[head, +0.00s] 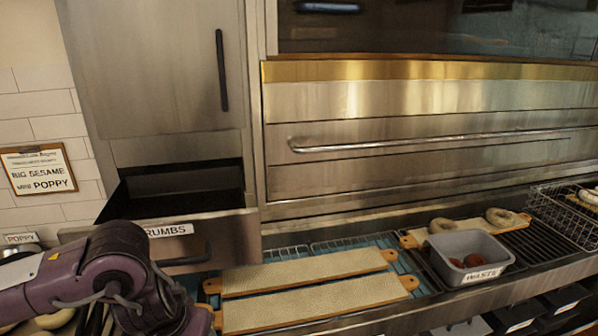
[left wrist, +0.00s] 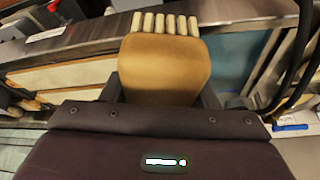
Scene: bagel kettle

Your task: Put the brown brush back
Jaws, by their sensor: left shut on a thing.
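The brown brush (left wrist: 165,68) is a tan wooden block with a row of pale bristle tufts along its far end. In the left wrist view it sits between the dark fingers of my left gripper (left wrist: 160,92), which is shut on it. The bristles point away from my wrist, over the metal counter. In the head view my purple left arm comes in at the lower left, and its gripper and the brush are not visible there. My right gripper is not in view.
An open drawer labelled CRUMBS (head: 205,240) juts out near my left arm. Two cloth-covered boards (head: 305,272) lie on the counter. A grey WASTE bin (head: 485,277) holds reddish things. Bagels (head: 500,217) and a wire basket (head: 570,215) are at the right.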

